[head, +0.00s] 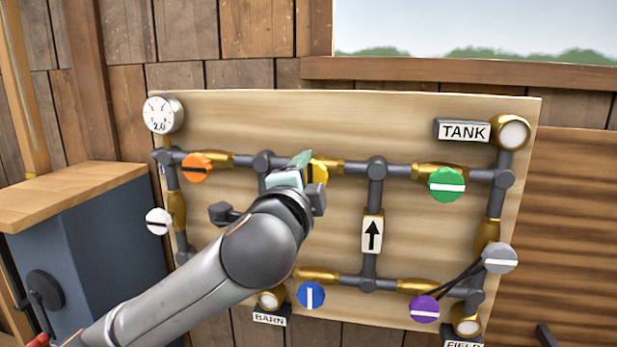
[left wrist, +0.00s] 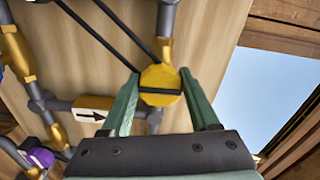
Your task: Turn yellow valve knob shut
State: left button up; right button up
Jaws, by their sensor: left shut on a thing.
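The yellow valve knob (head: 320,172) sits on the upper pipe of the wooden board, left of the middle junction, partly hidden by my left gripper (head: 303,170). In the left wrist view the yellow knob (left wrist: 160,78) lies between the green fingers of my left gripper (left wrist: 159,88), which is shut on it. The knob's dark bar runs across the picture there, roughly crosswise to the pipe. My right gripper is in neither view.
Other knobs on the board are orange (head: 197,168), green (head: 446,185), blue (head: 311,295), purple (head: 425,309), grey (head: 499,259) and white (head: 158,221). A gauge (head: 162,114) is at top left, a TANK sign (head: 462,131) at top right. A blue-grey cabinet (head: 85,250) stands left.

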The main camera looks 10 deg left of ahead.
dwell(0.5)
pick_arm(q)
jog(key=o, duration=1.4)
jog(key=shift+c, duration=0.2)
jog(key=shift+s, duration=0.1)
jog(key=s+b, duration=0.2)
jog(key=s, duration=1)
jog(key=shift+s+b, duration=0.2)
jog(key=shift+b, duration=0.1)
